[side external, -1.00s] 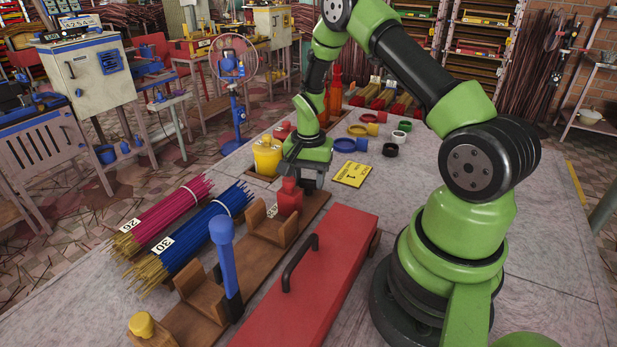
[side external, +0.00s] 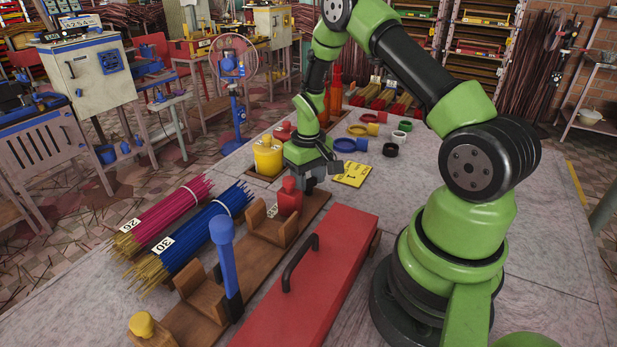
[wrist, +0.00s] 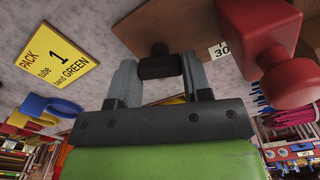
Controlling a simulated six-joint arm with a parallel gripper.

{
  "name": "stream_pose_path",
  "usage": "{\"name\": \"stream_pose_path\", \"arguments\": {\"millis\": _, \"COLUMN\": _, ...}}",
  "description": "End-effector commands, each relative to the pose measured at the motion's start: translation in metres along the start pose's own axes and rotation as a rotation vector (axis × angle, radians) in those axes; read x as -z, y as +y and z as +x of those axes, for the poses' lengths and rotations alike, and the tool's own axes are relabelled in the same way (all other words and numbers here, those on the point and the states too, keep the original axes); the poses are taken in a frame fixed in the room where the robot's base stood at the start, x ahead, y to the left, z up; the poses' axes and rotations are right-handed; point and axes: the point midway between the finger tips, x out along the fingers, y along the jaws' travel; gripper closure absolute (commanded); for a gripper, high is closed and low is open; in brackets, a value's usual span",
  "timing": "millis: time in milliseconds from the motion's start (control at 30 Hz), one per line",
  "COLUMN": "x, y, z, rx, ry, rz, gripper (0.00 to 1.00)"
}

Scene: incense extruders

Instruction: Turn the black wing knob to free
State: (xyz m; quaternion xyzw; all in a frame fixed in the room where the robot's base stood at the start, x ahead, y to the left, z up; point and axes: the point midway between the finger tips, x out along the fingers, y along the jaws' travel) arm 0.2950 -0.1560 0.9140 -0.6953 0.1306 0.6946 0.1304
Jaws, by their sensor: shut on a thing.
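The black wing knob (wrist: 159,66) sits at the end of the brown wooden base (wrist: 170,25) in the wrist view. My gripper (wrist: 160,72) has its two grey fingers on either side of the knob and is shut on it. In the side external view my gripper (side external: 308,178) is low at the far end of the wooden base (side external: 262,255), and the knob is hidden there. A red block (side external: 288,197) on the base is close beside my gripper; it is large at the right of the wrist view (wrist: 262,38).
A yellow card (side external: 352,174) reading PACK 1, tube band GREEN, lies near my gripper. A red lidded box (side external: 318,282) with a dark handle is alongside the base. Pink (side external: 170,212) and blue (side external: 205,232) stick bundles lie left. A yellow container (side external: 267,158) stands behind.

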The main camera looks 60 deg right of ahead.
Motion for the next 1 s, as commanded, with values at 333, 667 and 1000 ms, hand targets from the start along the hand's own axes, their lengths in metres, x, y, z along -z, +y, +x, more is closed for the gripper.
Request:
{"name": "stream_pose_path", "arguments": {"millis": 333, "x": -0.0014, "y": -0.0004, "z": 0.0003, "rx": 0.002, "ry": -0.006, "rz": -0.255, "gripper": 0.79}}
{"name": "stream_pose_path", "arguments": {"millis": 667, "x": -0.0016, "y": -0.0003, "z": 0.0003, "rx": 0.002, "ry": -0.006, "rz": -0.369, "gripper": 0.79}}
{"name": "stream_pose_path", "arguments": {"millis": 1000, "x": -0.0017, "y": -0.0002, "z": 0.0004, "rx": 0.002, "ry": -0.007, "rz": -0.388, "gripper": 0.79}}
